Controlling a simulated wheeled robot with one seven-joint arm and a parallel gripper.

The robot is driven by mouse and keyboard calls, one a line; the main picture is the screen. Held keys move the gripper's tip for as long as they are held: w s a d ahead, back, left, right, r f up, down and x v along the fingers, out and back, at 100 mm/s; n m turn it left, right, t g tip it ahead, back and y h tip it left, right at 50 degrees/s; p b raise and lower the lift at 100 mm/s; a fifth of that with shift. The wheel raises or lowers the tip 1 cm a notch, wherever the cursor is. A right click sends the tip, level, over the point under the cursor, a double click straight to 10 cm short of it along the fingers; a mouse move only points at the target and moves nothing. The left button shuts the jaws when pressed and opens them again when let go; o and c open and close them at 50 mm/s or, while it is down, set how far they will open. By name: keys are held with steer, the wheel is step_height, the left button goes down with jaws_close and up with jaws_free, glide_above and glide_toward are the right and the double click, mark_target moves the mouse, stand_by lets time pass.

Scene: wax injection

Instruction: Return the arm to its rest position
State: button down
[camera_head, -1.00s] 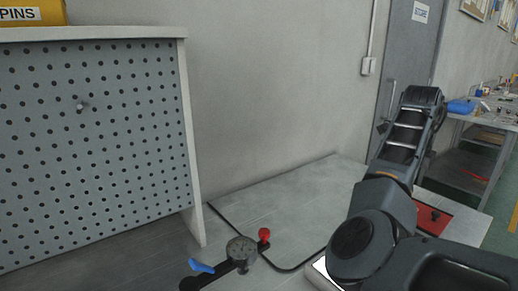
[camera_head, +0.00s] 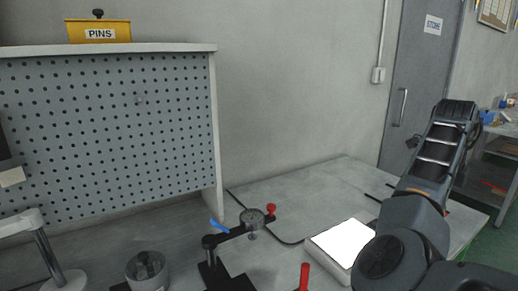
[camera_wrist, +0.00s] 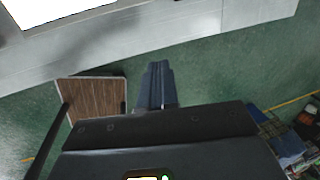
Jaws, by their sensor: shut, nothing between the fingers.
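My arm (camera_head: 425,190) is at the right of the head view, its dark grey links folded beside the workbench. My gripper (camera_wrist: 156,85) shows in the wrist view as two bluish-grey fingers together, with nothing between them. It points down over the green floor (camera_wrist: 215,75), off the bench edge (camera_wrist: 200,33). I cannot make out the fingertips in the head view.
A pegboard cabinet (camera_head: 110,130) with a yellow PINS box (camera_head: 98,31) is left. A brown-topped square thing (camera_wrist: 95,97) is near the fingers.

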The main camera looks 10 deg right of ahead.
steer(key=s+d+f+n+t+h, duration=0.1)
steer(key=s+d+f+n+h, duration=0.25)
steer(key=s+f, duration=0.2)
steer(key=s+d+f+n+t+h, duration=0.1)
steer(key=s+d+f+n+h, duration=0.3)
steer(key=f, duration=0.3)
steer(key=s+a+f+n+t, duration=0.55)
steer(key=s+a+n, duration=0.3)
steer(key=n, duration=0.25)
steer(key=s+a+f+n+t+y, duration=0.2)
steer(key=s+a+n+t+y, duration=0.4)
steer(key=s+a+n, duration=0.75)
steer(key=s+a+r+y, duration=0.4)
steer(key=s+a+r, duration=0.7)
steer(key=s+a, duration=0.4)
steer(key=shift+a, duration=0.5)
